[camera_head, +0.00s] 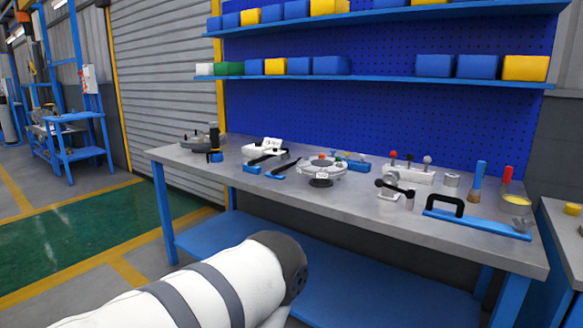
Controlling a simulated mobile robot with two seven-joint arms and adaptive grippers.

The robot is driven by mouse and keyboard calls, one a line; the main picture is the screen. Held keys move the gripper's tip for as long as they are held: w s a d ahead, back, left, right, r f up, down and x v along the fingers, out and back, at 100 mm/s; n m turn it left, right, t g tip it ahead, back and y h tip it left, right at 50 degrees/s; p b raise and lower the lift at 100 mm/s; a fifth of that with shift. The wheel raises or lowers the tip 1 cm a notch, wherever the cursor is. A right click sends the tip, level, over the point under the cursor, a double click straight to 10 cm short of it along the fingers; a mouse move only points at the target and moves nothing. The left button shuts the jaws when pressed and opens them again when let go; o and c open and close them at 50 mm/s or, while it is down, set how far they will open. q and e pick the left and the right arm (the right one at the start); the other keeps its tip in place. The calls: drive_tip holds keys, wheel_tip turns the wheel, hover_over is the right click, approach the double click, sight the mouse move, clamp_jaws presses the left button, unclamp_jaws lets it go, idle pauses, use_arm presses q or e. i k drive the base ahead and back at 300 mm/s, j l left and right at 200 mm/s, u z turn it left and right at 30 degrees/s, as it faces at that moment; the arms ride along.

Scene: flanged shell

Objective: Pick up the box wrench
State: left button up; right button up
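A flanged round grey shell (322,167) with small coloured knobs sits mid-bench on a dark round foot. I cannot tell for certain which thing is the box wrench. A short black bar with rounded ends (395,188) lies across small light grey posts right of the shell. Two dark-handled tools lie left of the shell: one (265,158) at a white and blue holder, the other (284,168) on a blue rest. A white arm link of mine with grey bands crosses the lower left, below the bench front. Neither gripper shows.
The metal workbench (345,203) has bare room along its front edge. A blue tray with a black handle (465,216), upright blue and red-handled tools (507,178) and a yellow-filled bowl (516,200) stand at right. A blue pegboard (380,118) with shelves rises behind.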

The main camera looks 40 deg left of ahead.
sight(274, 172)
drive_tip(key=u, duration=1.7)
drive_tip(key=i+l+u, duration=0.1)
drive_tip(key=i, duration=0.45)
drive_tip(key=i+l+u, duration=0.1)
drive_tip(key=i+l, duration=0.15)
drive_tip(key=i, duration=0.25)
drive_tip(key=i+l+u, duration=0.1)
drive_tip(key=i+l, duration=0.15)
drive_tip(key=i, duration=0.25)
